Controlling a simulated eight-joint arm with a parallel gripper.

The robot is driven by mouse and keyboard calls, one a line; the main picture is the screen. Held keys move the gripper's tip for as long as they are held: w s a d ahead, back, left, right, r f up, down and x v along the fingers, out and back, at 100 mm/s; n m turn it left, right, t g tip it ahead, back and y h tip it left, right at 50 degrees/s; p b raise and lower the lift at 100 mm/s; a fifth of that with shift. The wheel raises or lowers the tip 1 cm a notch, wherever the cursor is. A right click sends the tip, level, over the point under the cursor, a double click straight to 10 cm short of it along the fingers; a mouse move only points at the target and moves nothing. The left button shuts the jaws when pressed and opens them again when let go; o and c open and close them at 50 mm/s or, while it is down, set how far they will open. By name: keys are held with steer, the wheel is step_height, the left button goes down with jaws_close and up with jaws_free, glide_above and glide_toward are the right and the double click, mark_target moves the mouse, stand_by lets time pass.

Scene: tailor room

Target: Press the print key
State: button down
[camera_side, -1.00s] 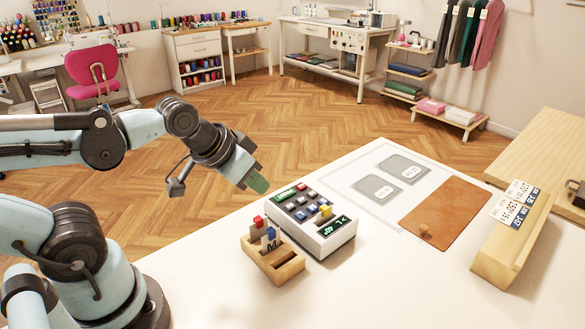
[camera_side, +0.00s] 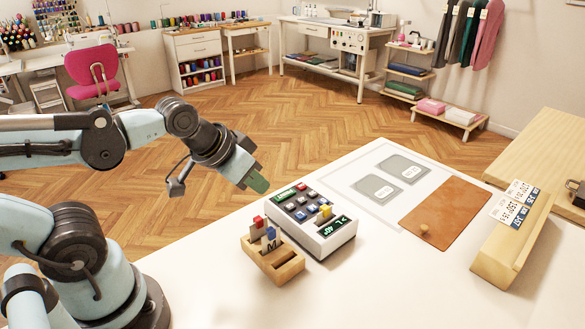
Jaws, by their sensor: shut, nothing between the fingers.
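The label machine (camera_side: 312,218) is a white box with a dark keypad on the white table. My gripper (camera_side: 257,183) is shut and empty. Its greenish tips hang in the air at the upper left of the machine, apart from the keys.
A wooden block (camera_side: 272,263) with red and blue tabbed pieces stands at the machine's left front. A brown leather board (camera_side: 446,212) with a small knob, two grey plates (camera_side: 402,168) and a wooden stand (camera_side: 505,245) with printed cards lie to the right. The front table is clear.

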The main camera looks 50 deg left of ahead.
mark_target(282, 197)
steer(key=shift+w, duration=0.1)
steer(key=w+a+r+m+t+y, duration=0.1)
steer(key=w+a+r+m+t, duration=0.1)
steer(key=w+m, duration=0.5)
steer(key=shift+w+a+r+m, duration=0.4)
steer(key=shift+w+a+r, duration=0.05)
steer(key=shift+w+a, duration=0.35)
steer(key=shift+f, duration=0.1)
steer(key=shift+f, duration=4.3)
steer(key=shift+f, duration=0.2)
steer(key=shift+f, duration=0.25)
